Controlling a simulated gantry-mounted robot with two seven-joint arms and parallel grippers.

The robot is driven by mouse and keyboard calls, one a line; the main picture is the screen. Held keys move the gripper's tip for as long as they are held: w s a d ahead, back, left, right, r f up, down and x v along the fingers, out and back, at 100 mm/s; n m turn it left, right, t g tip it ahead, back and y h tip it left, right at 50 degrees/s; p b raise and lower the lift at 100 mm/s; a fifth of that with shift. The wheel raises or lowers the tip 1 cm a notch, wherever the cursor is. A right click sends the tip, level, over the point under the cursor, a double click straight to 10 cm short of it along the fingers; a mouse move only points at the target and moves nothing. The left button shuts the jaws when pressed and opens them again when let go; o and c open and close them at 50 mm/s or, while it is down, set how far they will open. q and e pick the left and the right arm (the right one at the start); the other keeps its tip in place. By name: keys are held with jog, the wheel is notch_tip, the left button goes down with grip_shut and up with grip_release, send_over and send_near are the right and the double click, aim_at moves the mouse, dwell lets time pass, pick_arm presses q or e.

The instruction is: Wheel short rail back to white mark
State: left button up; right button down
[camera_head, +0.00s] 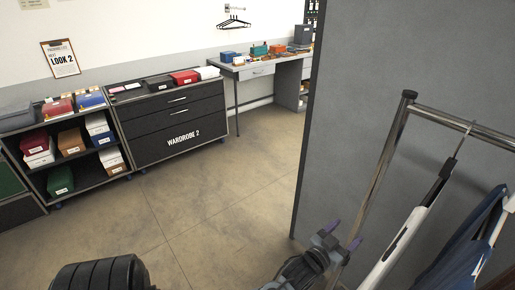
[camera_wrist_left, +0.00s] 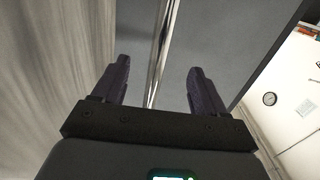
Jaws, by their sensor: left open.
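A chrome clothes rail (camera_head: 465,126) stands at the right, with a top bar, a dark end cap and a slanting upright post (camera_head: 389,158). A white garment (camera_head: 392,247) and a blue garment (camera_head: 468,240) hang from it. My left gripper (camera_head: 345,233) is open at the lower visible part of the post. In the left wrist view, a chrome post (camera_wrist_left: 165,50) runs between the two spread fingers of the gripper (camera_wrist_left: 160,72); I cannot tell whether either finger touches it. The rail's base and wheels are out of view. No white floor mark shows. My right gripper is not in view.
A tall grey panel (camera_head: 350,90) stands just behind the post. A black drawer cabinet (camera_head: 175,125), a shelf unit with boxes (camera_head: 92,163) and a grey desk (camera_head: 258,70) line the far wall. The floor (camera_head: 205,205) between is clear.

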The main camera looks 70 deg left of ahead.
aim_at(358, 221)
pick_arm(q)
jog(key=shift+b+x, duration=2.5)
jog(key=shift+x, duration=1.55)
jog(key=shift+w+a, duration=0.2)
jog(key=shift+s+a, duration=0.1)
jog(key=shift+a, duration=0.2)
jog(key=s+a, duration=0.5)
jog(key=a, duration=1)
jog(key=s+a+p, duration=0.1)
jog(key=s+a, duration=0.4)
jog(key=a, duration=1)
jog(key=s+a, duration=0.5)
jog(key=a, duration=1)
jog(key=shift+s+a+p, duration=0.2)
jog(key=shift+p, duration=0.1)
